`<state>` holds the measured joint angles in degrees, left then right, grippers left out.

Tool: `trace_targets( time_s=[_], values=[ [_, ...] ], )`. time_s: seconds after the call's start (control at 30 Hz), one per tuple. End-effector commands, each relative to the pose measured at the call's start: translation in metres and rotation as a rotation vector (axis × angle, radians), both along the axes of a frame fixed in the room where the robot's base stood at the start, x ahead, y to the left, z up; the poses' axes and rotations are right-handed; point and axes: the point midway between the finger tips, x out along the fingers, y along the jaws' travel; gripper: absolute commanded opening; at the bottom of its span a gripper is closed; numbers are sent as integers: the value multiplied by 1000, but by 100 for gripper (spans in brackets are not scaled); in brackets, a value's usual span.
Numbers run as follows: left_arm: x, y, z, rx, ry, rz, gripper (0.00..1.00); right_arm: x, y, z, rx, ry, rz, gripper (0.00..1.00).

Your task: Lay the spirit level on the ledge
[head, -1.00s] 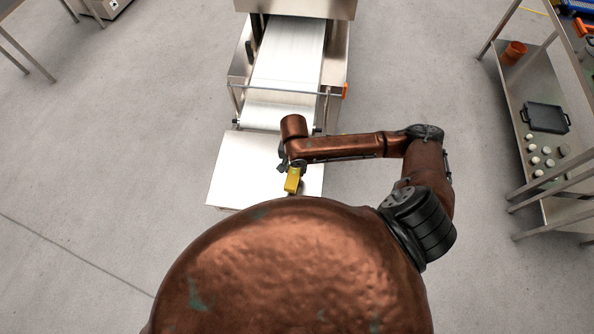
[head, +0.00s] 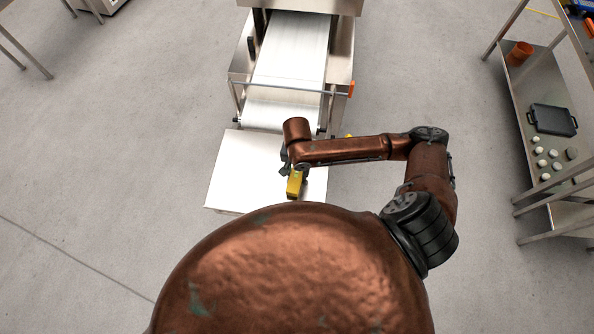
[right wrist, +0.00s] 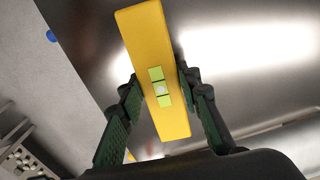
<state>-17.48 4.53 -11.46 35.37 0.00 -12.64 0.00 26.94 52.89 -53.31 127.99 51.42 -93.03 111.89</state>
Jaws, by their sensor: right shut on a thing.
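The yellow spirit level (head: 294,187) is in my right gripper (head: 296,170), over the flat pale ledge (head: 240,173) at the near end of the belt machine. In the right wrist view, the green-lined fingers of the right gripper (right wrist: 162,88) close on both sides of the level (right wrist: 145,40). Its light green vial window faces the camera. A shiny metal surface (right wrist: 230,65) lies behind it; whether the level touches it I cannot tell. My body hides part of the near edge of the ledge in the head view. My left gripper is not in view.
The machine's white belt (head: 290,65) and a crossbar (head: 290,89) stand just beyond the ledge. A steel shelf unit at right holds a dark tray (head: 552,119), an orange pot (head: 519,53) and several small round pieces. The grey floor on both sides is clear.

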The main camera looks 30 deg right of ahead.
Motion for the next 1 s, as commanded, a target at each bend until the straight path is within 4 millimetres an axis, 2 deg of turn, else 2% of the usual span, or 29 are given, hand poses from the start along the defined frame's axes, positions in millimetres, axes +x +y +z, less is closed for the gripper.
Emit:
trace_targets(
  time_s=[0.03,0.1,0.2,0.33,0.47,0.5,0.63,0.8,1.0],
  values=[
    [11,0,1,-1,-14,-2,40,0,0,-1,1,-1,0,3],
    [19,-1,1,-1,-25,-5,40,0,0,-2,1,-1,0,3],
    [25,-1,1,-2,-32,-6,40,0,0,-4,0,0,0,3],
    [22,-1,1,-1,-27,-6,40,0,0,-7,-1,-1,0,3],
    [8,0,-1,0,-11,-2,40,0,0,-9,-1,-1,0,3],
    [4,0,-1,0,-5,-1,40,0,0,-10,-1,-1,0,32],
    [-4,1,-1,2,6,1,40,0,0,-9,0,-1,0,41],
    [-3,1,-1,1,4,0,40,0,0,-9,-1,-1,0,52],
    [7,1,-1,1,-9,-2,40,0,0,-9,0,0,0,52]
  ],
)
